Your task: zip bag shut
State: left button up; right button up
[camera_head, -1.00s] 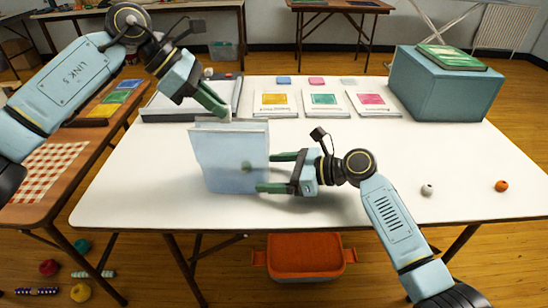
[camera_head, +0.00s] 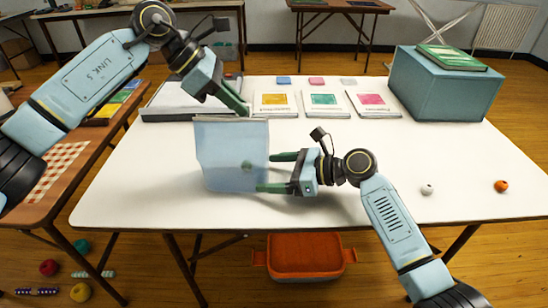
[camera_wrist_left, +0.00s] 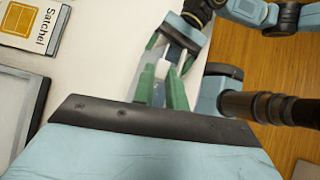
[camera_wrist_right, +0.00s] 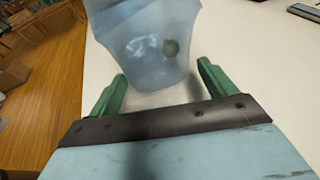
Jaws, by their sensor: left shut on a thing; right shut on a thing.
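Several cards with coloured squares (camera_head: 324,103) lie behind the bag, beside a grey-framed tray (camera_head: 160,112). A teal box (camera_head: 445,88) stands at the back right. A grey bead (camera_head: 427,190) and an orange bead (camera_head: 501,186) lie right. An orange tub (camera_head: 305,258) is under the table.

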pick_arm(q)
jog(key=shift+w+d+f, duration=0.1)
jog(key=shift+d+f, duration=0.05)
jog(key=shift+d, duration=0.4)
jog(key=shift+w+d+f, duration=0.1)
jog(key=shift+d, duration=0.4)
pick_arm(e)
jog(key=shift+a, duration=0.1)
jog(key=shift+s, duration=0.1)
pick_arm(q)
jog(key=o, duration=0.9)
jog(key=shift+c, duration=0.2)
jog(key=shift+r, duration=0.15)
jog(key=shift+c, duration=1)
jog(key=shift+r, duration=3.55)
